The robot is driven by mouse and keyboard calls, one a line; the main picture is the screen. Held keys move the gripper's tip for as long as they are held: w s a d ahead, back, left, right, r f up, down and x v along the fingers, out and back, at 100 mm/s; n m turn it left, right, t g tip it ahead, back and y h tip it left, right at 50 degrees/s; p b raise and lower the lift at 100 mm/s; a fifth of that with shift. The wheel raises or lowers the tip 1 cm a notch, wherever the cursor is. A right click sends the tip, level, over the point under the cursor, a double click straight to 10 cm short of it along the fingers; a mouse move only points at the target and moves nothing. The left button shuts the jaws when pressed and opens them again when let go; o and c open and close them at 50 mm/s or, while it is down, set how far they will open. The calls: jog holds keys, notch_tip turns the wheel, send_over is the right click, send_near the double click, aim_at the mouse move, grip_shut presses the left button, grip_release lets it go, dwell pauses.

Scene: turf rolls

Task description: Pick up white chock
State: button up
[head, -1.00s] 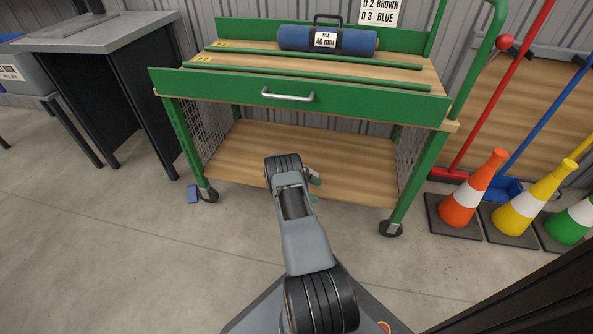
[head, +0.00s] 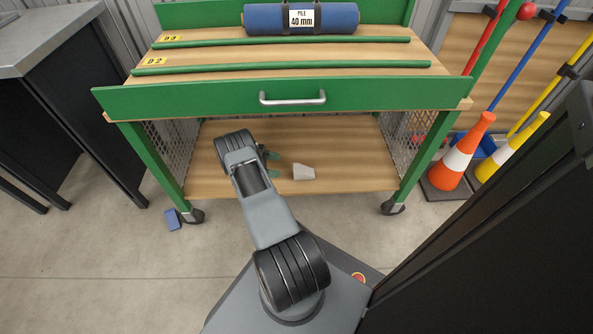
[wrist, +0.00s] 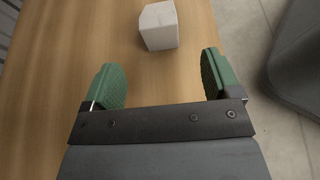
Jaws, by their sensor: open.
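The white chock (head: 304,172) is a small pale block with a sloped side. It lies on the wooden lower shelf (head: 350,165) of the green cart. In the wrist view the chock (wrist: 159,26) sits beyond the fingertips, a little left of the middle of the gap between them. My gripper (head: 273,164) is open and empty, just left of the chock in the head view. Its two green pads (wrist: 160,78) are apart, with bare wood between them. The chock is not touched by either pad.
The cart's green drawer front (head: 200,98) with a metal handle (head: 292,99) hangs above the shelf. A blue roll (head: 262,19) lies on top. Mesh sides and legs bound the shelf. A blue block (head: 172,219) lies by the left wheel; cones (head: 463,155) stand right.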

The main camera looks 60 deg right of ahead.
aim_at(301, 170)
jog(key=b+x, duration=0.1)
jog(key=x, duration=0.4)
jog(key=shift+s+f, duration=0.1)
jog(key=shift+s, duration=0.05)
jog(key=shift+b+x, duration=1.25)
jog(key=shift+x, duration=1.85)
jog(key=shift+d, duration=0.1)
jog(key=c, duration=1.1)
jog(key=shift+r, duration=0.25)
jog(key=shift+c, duration=0.2)
